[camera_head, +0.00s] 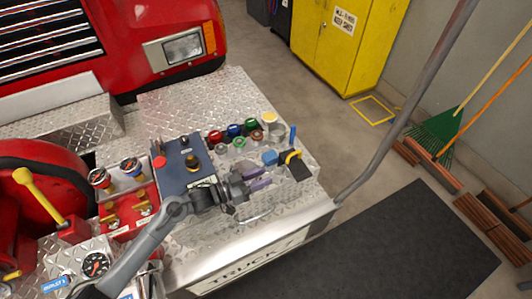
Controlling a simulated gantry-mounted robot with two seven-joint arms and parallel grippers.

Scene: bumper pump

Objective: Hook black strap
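A black piece (299,169), which looks like the black strap, lies at the right end of the diamond-plate bumper, beside a yellow loop-shaped part (291,156). Whether it is fastened to anything is too small to tell. My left gripper (262,179) reaches in from the lower left over the bumper. Its two purple fingertips point right toward the strap, with a small gap between them and nothing seen in it. The fingertips are apart from the strap. My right gripper is not in view.
A blue block (270,157) and blue post (293,135) stand by the strap. Several coloured caps (234,130) sit behind my gripper. A blue-grey panel box (180,160) stands left. A grey pole (400,120) rises at the bumper's right corner.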

